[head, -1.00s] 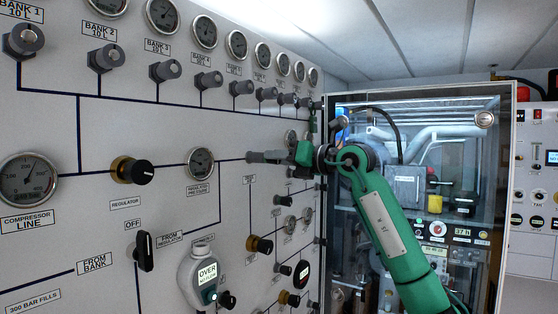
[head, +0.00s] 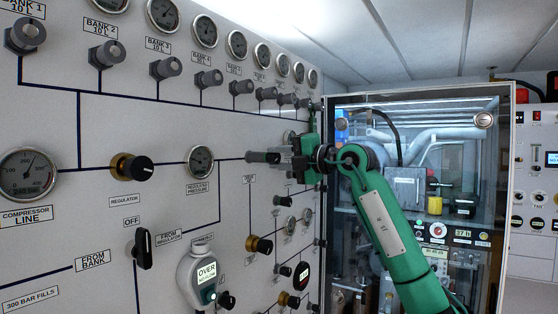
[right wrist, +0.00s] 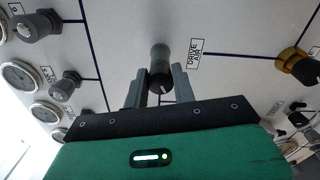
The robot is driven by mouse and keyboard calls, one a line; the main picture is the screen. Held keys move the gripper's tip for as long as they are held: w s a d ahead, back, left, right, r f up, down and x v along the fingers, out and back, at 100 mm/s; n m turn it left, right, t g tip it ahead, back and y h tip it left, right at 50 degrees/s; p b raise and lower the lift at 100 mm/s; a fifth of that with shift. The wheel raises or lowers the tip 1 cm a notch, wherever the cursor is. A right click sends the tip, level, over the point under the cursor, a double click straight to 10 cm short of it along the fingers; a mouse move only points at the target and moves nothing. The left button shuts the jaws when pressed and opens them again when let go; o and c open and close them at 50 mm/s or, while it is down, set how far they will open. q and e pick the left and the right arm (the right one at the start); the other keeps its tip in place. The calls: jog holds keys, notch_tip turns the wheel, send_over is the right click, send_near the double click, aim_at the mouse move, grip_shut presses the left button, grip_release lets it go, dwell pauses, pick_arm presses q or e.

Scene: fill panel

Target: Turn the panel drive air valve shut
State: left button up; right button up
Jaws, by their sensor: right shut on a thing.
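The drive air valve (right wrist: 160,68) is a dark knob on a grey stem on the light panel, beside the DRIVE AIR label (right wrist: 195,54) in the right wrist view. My right gripper (right wrist: 161,82) has its two grey fingers on either side of the knob, shut on it. In the head view my right gripper (head: 266,157) reaches from the right to the panel, right of the regulated pressure gauge; its fingers and body hide most of the valve there. The knob's turn angle is hard to tell. My left gripper is not in view.
The panel carries a row of bank knobs (head: 109,56) and gauges above. A glass-fronted cabinet (head: 420,103) stands behind my right arm.

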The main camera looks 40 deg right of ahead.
jog(key=m, duration=0.4)
jog(key=shift+m, duration=0.3)
jog(key=m+b, duration=0.1)
jog(key=m, duration=0.3)
jog(key=shift+f+m, duration=0.1)
jog(key=shift+m, duration=0.2)
jog(key=m, duration=0.4)
jog(key=shift+f+m, duration=0.1)
jog(key=shift+m, duration=0.2)
jog(key=m, duration=0.4)
jog(key=shift+a+b, duration=0.15)
jog(key=shift+b, duration=0.25)
jog(key=shift+a+m, duration=0.1)
jog(key=shift+m, duration=0.9)
jog(key=shift+m+p, duration=0.6)
jog(key=shift+p, duration=0.05)
jog(key=shift+m+p, duration=0.6)
jog(key=shift+p, duration=0.15)
jog(key=shift+f+m+p, duration=0.1)
jog(key=shift+m+p, duration=0.7)
jog(key=shift+p, duration=0.1)
